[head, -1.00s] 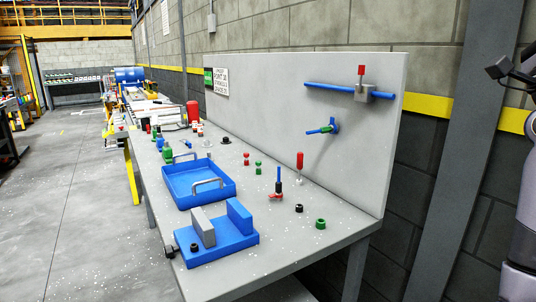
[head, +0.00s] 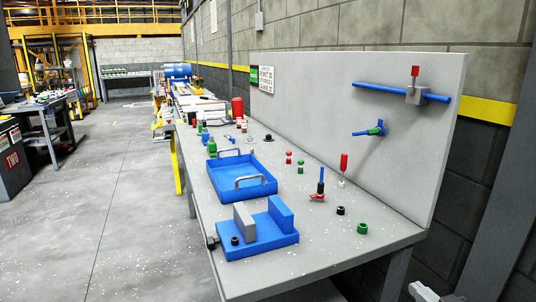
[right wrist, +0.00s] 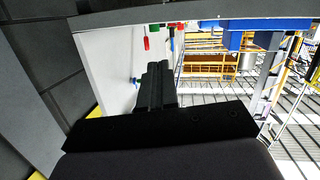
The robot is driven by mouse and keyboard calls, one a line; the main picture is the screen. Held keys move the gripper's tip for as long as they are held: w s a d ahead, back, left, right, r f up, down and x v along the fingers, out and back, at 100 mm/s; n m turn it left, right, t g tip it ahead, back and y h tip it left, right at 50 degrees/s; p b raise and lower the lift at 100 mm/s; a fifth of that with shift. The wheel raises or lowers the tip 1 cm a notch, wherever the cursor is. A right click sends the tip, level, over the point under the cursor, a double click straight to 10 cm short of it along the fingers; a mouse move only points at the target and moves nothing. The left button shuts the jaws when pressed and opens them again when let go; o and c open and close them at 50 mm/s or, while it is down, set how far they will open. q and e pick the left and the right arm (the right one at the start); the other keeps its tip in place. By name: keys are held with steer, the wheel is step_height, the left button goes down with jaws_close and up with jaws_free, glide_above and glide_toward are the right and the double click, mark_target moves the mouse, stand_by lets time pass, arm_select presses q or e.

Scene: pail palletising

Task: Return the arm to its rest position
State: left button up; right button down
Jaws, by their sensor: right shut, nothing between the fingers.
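My right gripper (right wrist: 158,68) shows in the right wrist view as dark fingers pressed together, with nothing between them. It hangs clear of the workbench, which appears upside down along the top of that view. In the head view, only a pale grey part low at the right edge may be of my right arm; the fingers are not clear there. My left gripper is in neither view.
The grey workbench (head: 300,262) carries a blue tray (head: 262,186), a blue fixture (head: 240,248) and several small coloured parts. A white back panel (head: 345,110) stands behind it. The floor at left (head: 120,230) is clear.

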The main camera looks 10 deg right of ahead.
steer(key=s+a+f+n+g, duration=0.3)
steer(key=s+f, duration=0.6)
steer(key=s+a+f+n+g, duration=0.2)
steer(key=s+a+f+g, duration=0.1)
steer(key=s+f, duration=0.7)
steer(key=a+m+p, duration=0.1)
steer(key=a+m, duration=0.3)
steer(key=a, duration=0.6)
steer(key=shift+r+m+y, duration=0.4)
